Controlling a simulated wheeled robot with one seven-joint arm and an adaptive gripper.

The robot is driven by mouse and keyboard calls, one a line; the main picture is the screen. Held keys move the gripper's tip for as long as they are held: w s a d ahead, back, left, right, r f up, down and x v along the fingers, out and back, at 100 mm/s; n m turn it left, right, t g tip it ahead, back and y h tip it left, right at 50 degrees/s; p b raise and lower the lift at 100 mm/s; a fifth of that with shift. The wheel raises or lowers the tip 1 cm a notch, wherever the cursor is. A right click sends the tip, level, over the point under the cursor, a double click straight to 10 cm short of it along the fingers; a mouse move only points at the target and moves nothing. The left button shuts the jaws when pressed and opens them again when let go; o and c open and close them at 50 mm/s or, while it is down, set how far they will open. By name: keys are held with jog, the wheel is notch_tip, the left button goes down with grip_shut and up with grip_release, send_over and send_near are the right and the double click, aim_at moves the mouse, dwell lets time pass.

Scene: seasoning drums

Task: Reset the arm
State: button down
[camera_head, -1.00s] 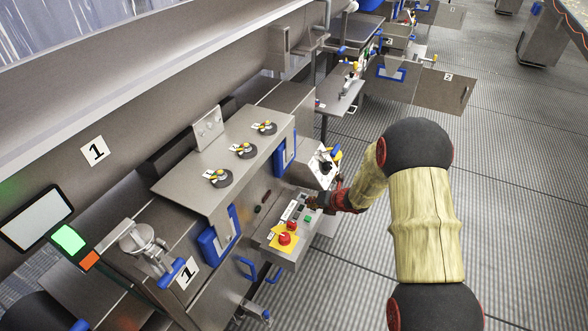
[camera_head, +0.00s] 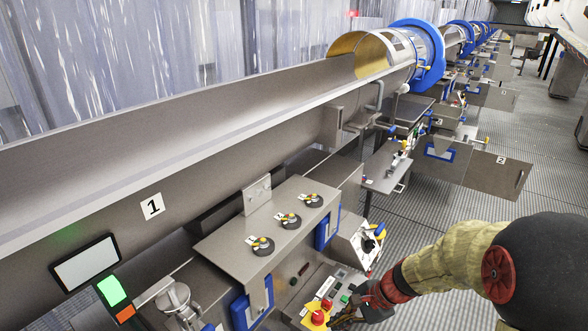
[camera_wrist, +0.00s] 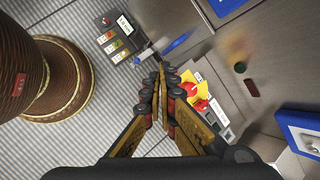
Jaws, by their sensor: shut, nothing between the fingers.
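My gripper (camera_head: 362,302) is at the lower middle of the head view, beside the control box (camera_head: 326,279) with the red emergency button (camera_head: 318,317) on a yellow plate and a green button (camera_head: 345,298). In the wrist view my gripper (camera_wrist: 161,75) is shut, its fingers together and nothing between them. I cannot tell whether the fingers touch the box. My arm comes in from the right of the head view.
A steel panel with several black-and-yellow knobs (camera_head: 290,219) stands left of the gripper. A lit screen (camera_head: 85,263) is at lower left. A long steel trough leads to a drum (camera_head: 415,53). Striped floor (camera_head: 420,215) is open at right.

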jog(key=s+d+r+n+t+h, duration=0.2)
jog(key=s+r+n, duration=0.4)
jog(key=s+r, duration=0.3)
jog(key=s+d+r+n+t+h, duration=0.2)
jog(key=s+d+r+n+h, duration=0.2)
jog(key=r, duration=0.9)
jog(key=s+d+n, duration=0.1)
jog(key=s+n, duration=0.2)
jog(key=s, duration=0.2)
jog(key=shift+s+r+n, duration=0.3)
jog(key=shift+s, duration=0.1)
jog(key=shift+d, duration=0.1)
